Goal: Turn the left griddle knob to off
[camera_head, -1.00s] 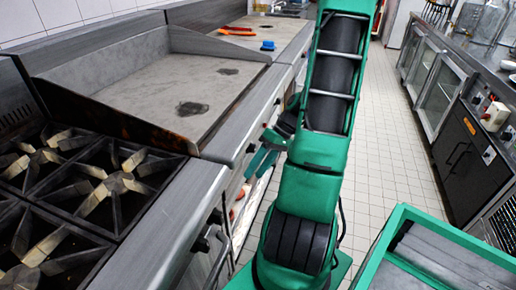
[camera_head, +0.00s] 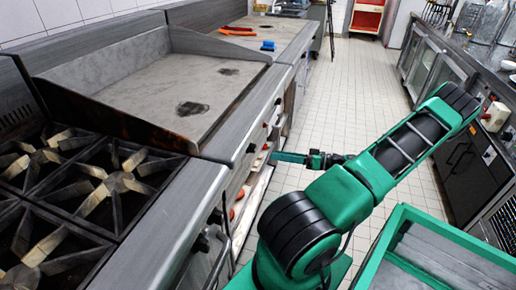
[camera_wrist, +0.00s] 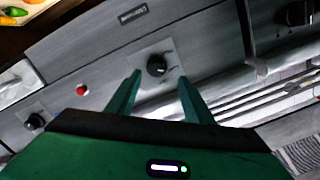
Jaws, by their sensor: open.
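The left griddle knob (camera_head: 251,148) is a small dark knob on the steel front panel, at the end nearer the burners. In the wrist view this black round knob (camera_wrist: 157,67) sits on a light square plate, with a small pale mark on its face. My gripper (camera_head: 273,157) reaches left to the panel. In the wrist view my gripper (camera_wrist: 160,75) is open, one finger on each side of the knob in the picture. The fingertips appear short of it, and I see no contact. The knob's exact setting is too small to read.
A red button (camera_wrist: 82,89) and another black knob (camera_wrist: 35,121) are left of it in the wrist view; a dark knob (camera_wrist: 297,14) is at upper right. The griddle (camera_head: 150,95) and burners (camera_head: 100,185) are left. The tiled aisle (camera_head: 335,95) is clear.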

